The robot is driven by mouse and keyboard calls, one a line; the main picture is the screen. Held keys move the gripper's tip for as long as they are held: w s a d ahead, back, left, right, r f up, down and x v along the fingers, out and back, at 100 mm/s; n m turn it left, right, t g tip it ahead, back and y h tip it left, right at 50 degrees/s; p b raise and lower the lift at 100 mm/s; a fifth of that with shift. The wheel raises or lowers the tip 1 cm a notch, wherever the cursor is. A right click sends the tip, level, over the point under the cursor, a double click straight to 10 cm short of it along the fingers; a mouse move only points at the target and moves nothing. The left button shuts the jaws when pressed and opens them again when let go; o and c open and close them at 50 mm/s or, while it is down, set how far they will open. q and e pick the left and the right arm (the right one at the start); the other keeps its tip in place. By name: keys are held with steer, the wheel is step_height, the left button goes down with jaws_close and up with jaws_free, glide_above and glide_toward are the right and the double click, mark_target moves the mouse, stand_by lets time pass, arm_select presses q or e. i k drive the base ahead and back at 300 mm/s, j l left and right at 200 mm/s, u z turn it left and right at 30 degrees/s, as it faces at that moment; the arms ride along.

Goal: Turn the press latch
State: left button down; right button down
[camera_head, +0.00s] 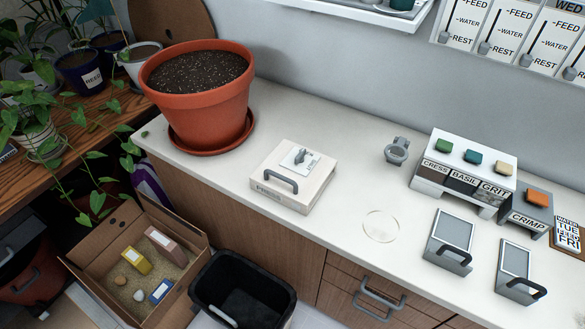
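The press (292,178) is a pale square box on the white counter, right of the big potted plant container. Its front edge carries the word PRESS, and a dark grey handle (280,181) sits at its front. A small grey latch (300,156) is mounted on a white plate on top of the press. The exact angle of the latch is hard to tell at this size. Neither of my grippers is in view, and nothing touches the press.
A large terracotta pot (200,95) of soil stands left of the press. A grey fixture (397,151) and a clear round disc (381,226) lie to its right, then a labelled button box (462,170). A cardboard box (140,262) and black bin (242,290) stand below the counter.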

mark_target(299, 158)
steer(key=k+j+u, duration=0.15)
steer(key=j+u, duration=0.55)
steer(key=j, duration=0.25)
steer(key=k, duration=0.05)
